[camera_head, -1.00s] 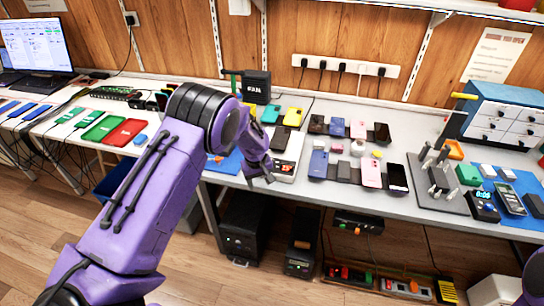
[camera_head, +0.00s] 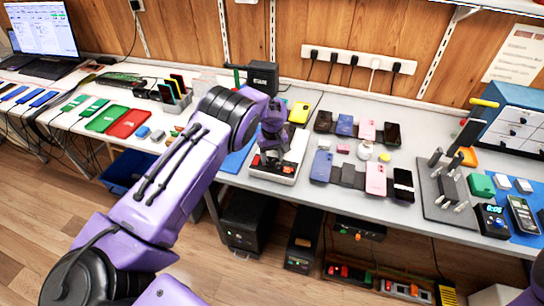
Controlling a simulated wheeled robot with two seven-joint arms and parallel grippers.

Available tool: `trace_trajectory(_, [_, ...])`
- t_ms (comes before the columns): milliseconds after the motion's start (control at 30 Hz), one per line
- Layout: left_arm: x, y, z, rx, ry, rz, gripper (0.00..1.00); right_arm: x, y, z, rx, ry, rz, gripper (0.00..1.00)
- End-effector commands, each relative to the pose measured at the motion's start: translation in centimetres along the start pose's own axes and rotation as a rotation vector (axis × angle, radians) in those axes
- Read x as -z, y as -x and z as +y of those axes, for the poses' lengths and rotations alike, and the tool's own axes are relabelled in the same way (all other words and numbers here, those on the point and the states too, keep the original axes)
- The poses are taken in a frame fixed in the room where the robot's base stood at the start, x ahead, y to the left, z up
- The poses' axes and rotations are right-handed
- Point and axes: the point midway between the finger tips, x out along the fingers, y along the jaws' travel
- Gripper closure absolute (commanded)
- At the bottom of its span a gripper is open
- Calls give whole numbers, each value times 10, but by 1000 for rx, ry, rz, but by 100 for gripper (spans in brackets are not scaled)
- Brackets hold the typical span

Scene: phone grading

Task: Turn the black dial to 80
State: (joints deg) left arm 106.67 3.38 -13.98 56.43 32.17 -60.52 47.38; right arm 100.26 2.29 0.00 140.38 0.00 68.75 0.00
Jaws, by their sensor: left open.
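My left gripper (camera_head: 270,146) hangs over a white device (camera_head: 291,171) near the front edge of the table, with its jaws open and pointing down. The gripper covers much of the device's top, and I cannot make out the black dial there. I cannot tell whether the fingers touch the device. My right gripper is not in view; only a purple piece of my right arm shows at the bottom right corner.
Several phones lie to the right, beyond a strip of bare table. A grey stand (camera_head: 446,190) and a timer (camera_head: 490,216) are farther right. A blue bin (camera_head: 127,170) is below the table.

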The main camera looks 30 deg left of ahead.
Motion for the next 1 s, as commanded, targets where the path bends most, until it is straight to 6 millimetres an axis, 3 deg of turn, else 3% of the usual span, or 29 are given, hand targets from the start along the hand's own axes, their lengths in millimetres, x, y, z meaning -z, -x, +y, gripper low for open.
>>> trace_trajectory(133, [0, -12, -1, 0, 1, 0, 45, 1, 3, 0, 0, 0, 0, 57])
trace_trajectory(367, [0, -14, -1, 0, 1, 1, 45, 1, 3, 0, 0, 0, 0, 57])
trace_trajectory(567, [0, -14, -1, 0, 1, 1, 100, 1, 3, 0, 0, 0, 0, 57])
trace_trajectory(1000, [0, -15, -1, -2, -81, 0, 100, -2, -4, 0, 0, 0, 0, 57])
